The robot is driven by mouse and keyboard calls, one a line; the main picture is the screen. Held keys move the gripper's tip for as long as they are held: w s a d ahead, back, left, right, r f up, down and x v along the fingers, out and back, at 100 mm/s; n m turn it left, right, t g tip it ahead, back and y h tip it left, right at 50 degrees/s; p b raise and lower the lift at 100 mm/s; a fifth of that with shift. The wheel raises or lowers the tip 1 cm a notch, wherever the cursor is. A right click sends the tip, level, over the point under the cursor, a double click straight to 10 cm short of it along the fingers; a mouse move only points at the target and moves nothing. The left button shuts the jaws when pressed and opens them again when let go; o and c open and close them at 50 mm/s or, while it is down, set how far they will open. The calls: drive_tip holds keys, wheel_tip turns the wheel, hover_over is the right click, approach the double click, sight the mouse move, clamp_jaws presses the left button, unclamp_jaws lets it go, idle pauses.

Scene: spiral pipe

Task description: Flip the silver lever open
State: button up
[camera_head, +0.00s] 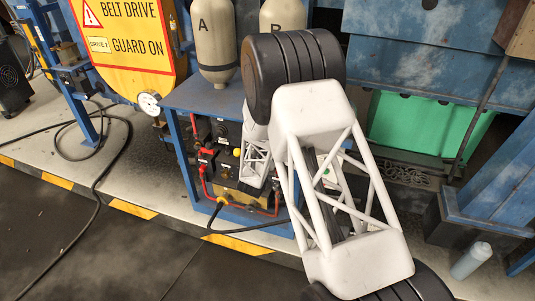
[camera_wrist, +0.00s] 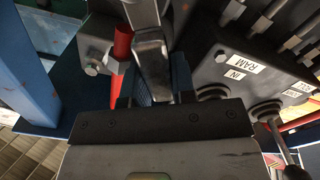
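In the wrist view, a silver bar (camera_wrist: 150,52), which looks like the silver lever, runs up from the middle of my gripper (camera_wrist: 155,90). The gripper's dark, screwed front plate crosses the lower part of that view. Dark bluish parts stand close on both sides of the bar. I cannot tell whether they are fingers touching it or structure behind it. In the head view, my white arm covers much of the blue bench unit (camera_head: 205,95), and my fingertips and the lever cannot be made out there.
A red handle (camera_wrist: 121,50) stands just left of the silver bar. A dark block with labels "IN" and "RAM" (camera_wrist: 232,68) and hose fittings sits close on the right. Grey bottles (camera_head: 213,40) stand on the bench. A black cable (camera_head: 100,190) lies across the floor.

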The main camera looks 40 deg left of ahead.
clamp_jaws()
drive_tip(key=shift+d+r, duration=0.1)
drive_tip(key=shift+w+d+r+m, duration=0.15)
drive_tip(key=shift+d+m, duration=0.15)
drive_tip(key=shift+m, duration=0.3)
drive_tip(key=shift+w+d+r+m, duration=0.15)
drive_tip(key=shift+d+m, duration=0.15)
drive_tip(key=shift+m, duration=0.3)
drive_tip(key=shift+w+d+r+m, duration=0.1)
drive_tip(key=shift+w+d+m, duration=0.15)
drive_tip(key=shift+d+m, duration=0.5)
drive_tip(key=shift+w+d+r+m, duration=0.1)
drive_tip(key=shift+w+d+m, duration=0.15)
drive_tip(key=shift+m, duration=0.9)
drive_tip(key=shift+d, duration=0.1)
drive_tip(key=o, duration=0.8)
unclamp_jaws()
drive_tip(key=shift+c, duration=0.2)
drive_tip(key=shift+s, duration=0.15)
